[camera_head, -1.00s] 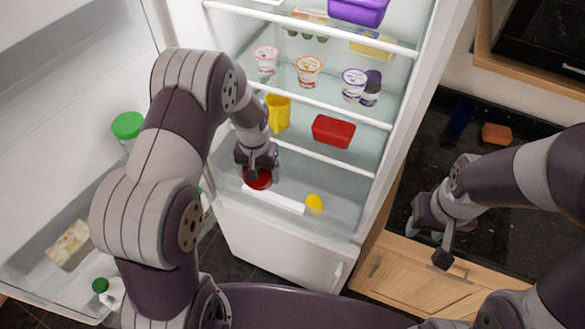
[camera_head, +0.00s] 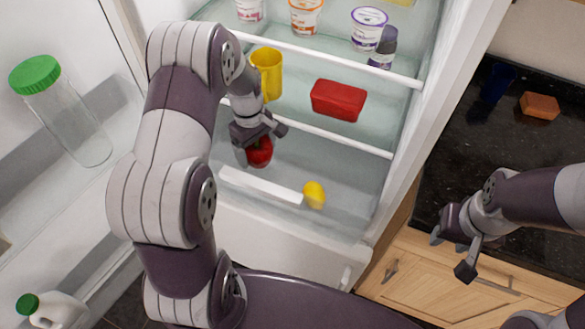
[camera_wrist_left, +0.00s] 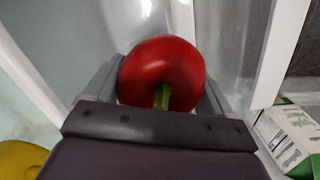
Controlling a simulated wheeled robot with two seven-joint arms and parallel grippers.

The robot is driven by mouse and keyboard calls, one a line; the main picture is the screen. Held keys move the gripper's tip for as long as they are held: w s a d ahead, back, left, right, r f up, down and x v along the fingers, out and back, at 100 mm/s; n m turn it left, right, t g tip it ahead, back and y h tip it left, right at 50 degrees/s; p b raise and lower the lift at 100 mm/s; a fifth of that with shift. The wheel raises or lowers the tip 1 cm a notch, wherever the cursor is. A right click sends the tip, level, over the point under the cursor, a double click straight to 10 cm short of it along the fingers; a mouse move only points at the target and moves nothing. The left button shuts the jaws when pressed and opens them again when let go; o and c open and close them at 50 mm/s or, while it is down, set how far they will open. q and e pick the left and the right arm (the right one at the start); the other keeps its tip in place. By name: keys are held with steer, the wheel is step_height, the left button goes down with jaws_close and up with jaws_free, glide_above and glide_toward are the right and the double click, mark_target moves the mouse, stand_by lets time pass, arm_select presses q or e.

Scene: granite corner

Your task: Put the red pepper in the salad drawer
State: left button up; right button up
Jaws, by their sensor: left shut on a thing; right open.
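The red pepper (camera_head: 260,153) is in my left gripper (camera_head: 258,146), low in the open fridge. In the left wrist view the pepper (camera_wrist_left: 162,72) sits between the two fingers, its green stem toward the palm. The salad drawer (camera_head: 262,187) is the clear bin at the fridge's bottom with a white strip along its front. The pepper is over its left part; I cannot tell whether it touches the bottom. A yellow lemon (camera_head: 314,194) lies in the drawer to the right. My right gripper (camera_head: 452,254) is open and empty before the counter.
A red container (camera_head: 338,100) and a yellow mug (camera_head: 267,73) stand on the shelf above. The open fridge door at left holds a green-lidded jar (camera_head: 66,112) and a green-capped bottle (camera_head: 52,311). An orange sponge (camera_head: 540,105) and a dark blue cup (camera_head: 497,82) are on the counter.

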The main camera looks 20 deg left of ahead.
arm_select(q)
steer(key=shift+n, duration=0.3)
step_height(320, 180, down, 9)
steer(key=shift+f+p, duration=0.2)
steer(key=shift+p, duration=0.2)
steer(key=shift+w+a+f, duration=0.1)
steer(key=shift+f, duration=0.1)
steer(key=shift+f, duration=0.15)
steer(key=o, duration=0.9)
steer(key=r, duration=1.2)
steer(key=shift+w+a+r, duration=0.2)
steer(key=shift+w+a, duration=0.05)
steer(key=shift+a, duration=0.15)
